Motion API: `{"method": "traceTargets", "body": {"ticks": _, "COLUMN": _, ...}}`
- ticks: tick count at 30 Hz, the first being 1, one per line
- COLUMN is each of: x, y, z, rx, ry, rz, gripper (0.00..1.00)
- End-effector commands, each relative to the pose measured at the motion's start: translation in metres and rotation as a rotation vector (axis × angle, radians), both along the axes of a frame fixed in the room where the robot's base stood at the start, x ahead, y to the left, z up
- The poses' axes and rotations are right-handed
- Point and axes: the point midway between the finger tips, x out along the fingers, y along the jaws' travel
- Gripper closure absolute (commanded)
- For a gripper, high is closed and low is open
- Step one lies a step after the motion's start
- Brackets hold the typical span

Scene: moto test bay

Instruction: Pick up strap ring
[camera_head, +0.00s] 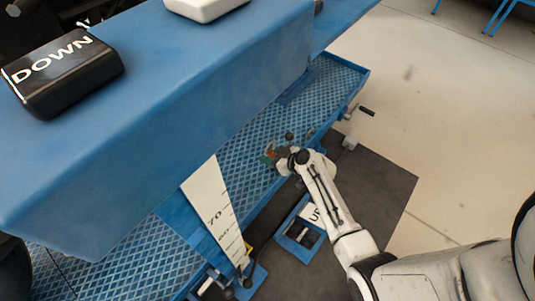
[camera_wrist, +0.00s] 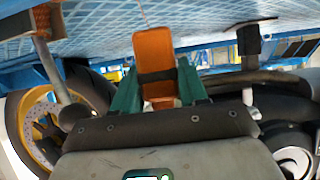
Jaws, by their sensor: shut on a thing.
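My gripper (camera_head: 270,153) reaches over the blue lattice-patterned platform in the head view, near its right edge. In the wrist view its two green fingers (camera_wrist: 157,78) are closed around an orange strap-like piece, which I take to be the strap ring (camera_wrist: 153,48). A dark band crosses this piece between the fingers. Its lower part is hidden by the gripper body. In the head view only a small orange spot shows at the fingertips, so the ring's shape cannot be made out there.
The blue platform (camera_head: 240,150) has a raised edge. A large blue beam (camera_head: 180,100) with a black DOWN pedal (camera_head: 62,72) fills the upper left. A white scale plate (camera_head: 214,210) stands below.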

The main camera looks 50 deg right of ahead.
Motion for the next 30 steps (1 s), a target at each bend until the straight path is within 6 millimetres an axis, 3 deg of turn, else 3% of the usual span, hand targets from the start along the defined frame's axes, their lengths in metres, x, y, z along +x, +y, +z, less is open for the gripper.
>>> {"method": "traceTargets", "body": {"ticks": 1, "x": -0.01, "y": 0.005, "z": 0.02, "rx": 0.0, "ry": -0.004, "rz": -0.001, "gripper": 0.93}}
{"method": "traceTargets", "body": {"ticks": 4, "x": -0.028, "y": 0.013, "z": 0.043, "rx": -0.001, "ry": -0.003, "rz": 0.0, "gripper": 0.93}}
{"method": "traceTargets", "body": {"ticks": 9, "x": -0.066, "y": 0.029, "z": 0.057, "rx": 0.001, "ry": 0.0, "rz": 0.0, "gripper": 0.93}}
{"method": "traceTargets", "body": {"ticks": 15, "x": -0.095, "y": 0.04, "z": 0.07, "rx": -0.001, "ry": -0.001, "rz": 0.0, "gripper": 0.93}}
{"method": "traceTargets", "body": {"ticks": 21, "x": -0.108, "y": 0.045, "z": 0.076, "rx": -0.001, "ry": -0.002, "rz": 0.0, "gripper": 0.93}}
{"method": "traceTargets", "body": {"ticks": 30, "x": -0.109, "y": 0.046, "z": 0.077, "rx": -0.001, "ry": -0.003, "rz": 0.0, "gripper": 0.93}}
